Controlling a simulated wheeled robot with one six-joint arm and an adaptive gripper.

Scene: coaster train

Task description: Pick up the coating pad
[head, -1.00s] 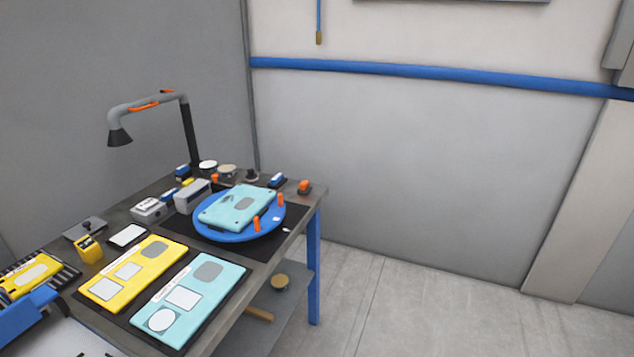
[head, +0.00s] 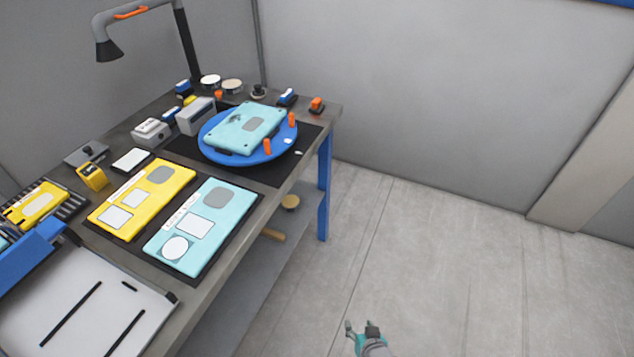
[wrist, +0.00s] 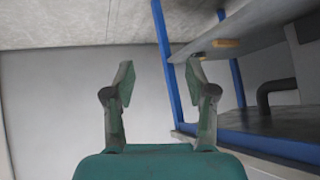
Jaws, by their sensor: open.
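I cannot tell for sure which item is the coating pad. Small candidates stand along the table's back edge: a blue-and-white block (head: 287,97), an orange-topped dark block (head: 316,105) and a dark round knobbed piece (head: 258,91). Another blue-and-white block (head: 183,87) is at the back left. My gripper (head: 360,328) is low over the floor, right of the table and well apart from all of these. In the wrist view its two fingers (wrist: 160,78) are spread, with nothing between them.
The table (head: 212,283) holds a blue turntable (head: 212,150) with a light-blue panel (head: 248,128) on it, and yellow and light-blue cases. A lamp (head: 108,45) arches over the back left. A shelf and blue legs are below. The floor (head: 430,250) at right is clear.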

